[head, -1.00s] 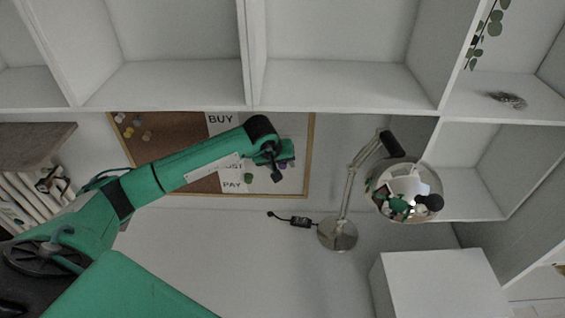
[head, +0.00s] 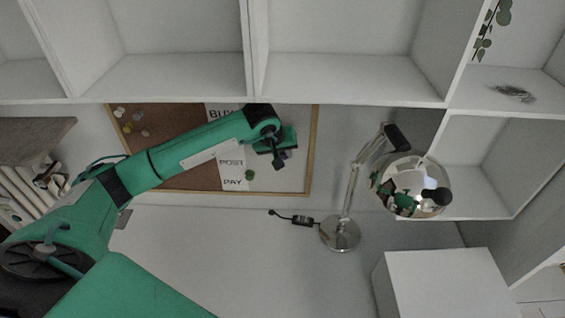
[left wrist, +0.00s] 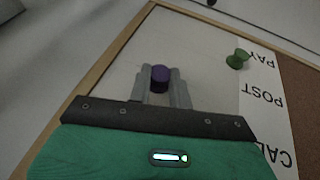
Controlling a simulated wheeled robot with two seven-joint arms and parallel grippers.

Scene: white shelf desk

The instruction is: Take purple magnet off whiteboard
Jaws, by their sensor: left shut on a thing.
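The purple magnet (left wrist: 160,74) sits between the two grey fingers of my left gripper (left wrist: 160,82) in the left wrist view. The fingers are shut on its sides. In the head view my left gripper (head: 281,162) is in front of the upper right part of the whiteboard (head: 296,182), with a small purple spot at its tips. I cannot tell whether the magnet still touches the board. A green magnet (head: 250,175) is on the board below left of the gripper; it also shows in the left wrist view (left wrist: 237,59). My right gripper is not in view.
A cork panel (head: 180,178) with pins adjoins the whiteboard on the left. A silver desk lamp (head: 340,233) stands to the right, its shade (head: 428,170) near the shelves. White shelves (head: 350,93) overhang the board. The desk surface (head: 230,250) below is mostly clear.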

